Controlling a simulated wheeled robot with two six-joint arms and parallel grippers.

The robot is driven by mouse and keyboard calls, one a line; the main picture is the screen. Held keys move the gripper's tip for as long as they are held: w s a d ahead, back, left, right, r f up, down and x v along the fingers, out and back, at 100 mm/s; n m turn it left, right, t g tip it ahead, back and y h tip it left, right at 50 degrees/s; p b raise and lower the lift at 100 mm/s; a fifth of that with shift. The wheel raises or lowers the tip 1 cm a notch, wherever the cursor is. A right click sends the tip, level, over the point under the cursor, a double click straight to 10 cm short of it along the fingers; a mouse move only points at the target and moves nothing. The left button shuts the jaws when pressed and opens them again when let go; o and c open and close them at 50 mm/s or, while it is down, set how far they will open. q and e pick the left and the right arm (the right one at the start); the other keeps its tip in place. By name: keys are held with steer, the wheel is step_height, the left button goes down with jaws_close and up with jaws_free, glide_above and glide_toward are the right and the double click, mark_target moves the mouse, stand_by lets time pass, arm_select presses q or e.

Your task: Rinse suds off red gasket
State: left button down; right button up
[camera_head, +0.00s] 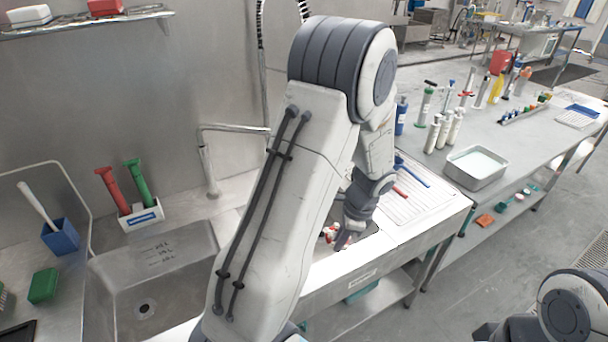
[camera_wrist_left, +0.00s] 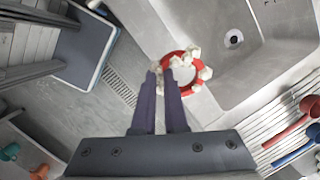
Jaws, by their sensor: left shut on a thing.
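A red ring gasket (camera_wrist_left: 188,90) with clumps of white suds on it shows in the wrist view. It also shows in the head view (camera_head: 331,234), small and partly hidden by my arm. My left gripper (camera_wrist_left: 164,76) is shut on the gasket at its near left side. In the wrist view the gasket overlaps the rim beside a sink basin (camera_wrist_left: 262,60) with a round drain; its height above it is hard to tell. A metal faucet (camera_head: 208,165) stands behind the sink in the head view. My right gripper is out of view.
Another sink basin (camera_head: 165,262) with a drain is at the left. A ridged drainboard (camera_head: 405,203) with red and blue tools lies right of my left arm. A metal pan (camera_head: 476,170) and several bottles stand on the right table. A brush holder (camera_head: 141,215) stands behind the left basin.

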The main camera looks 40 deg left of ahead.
arm_select(q)
steer(key=a+r+m+t+y+p, duration=0.1)
steer(key=a+r+m+t+p, duration=0.1)
steer(key=a+r+m, duration=0.35)
steer(key=a+r+m+t+y+p, duration=0.1)
steer(key=a+r+m+t+p, duration=0.15)
steer(key=r+m, duration=0.45)
steer(key=w+a+f+p, duration=0.2)
steer(key=w+a+p, duration=0.1)
steer(key=w+a, duration=0.6)
steer(key=shift+a+n+h, duration=0.3)
steer(key=shift+a+n, duration=0.05)
steer(key=shift+a, duration=0.25)
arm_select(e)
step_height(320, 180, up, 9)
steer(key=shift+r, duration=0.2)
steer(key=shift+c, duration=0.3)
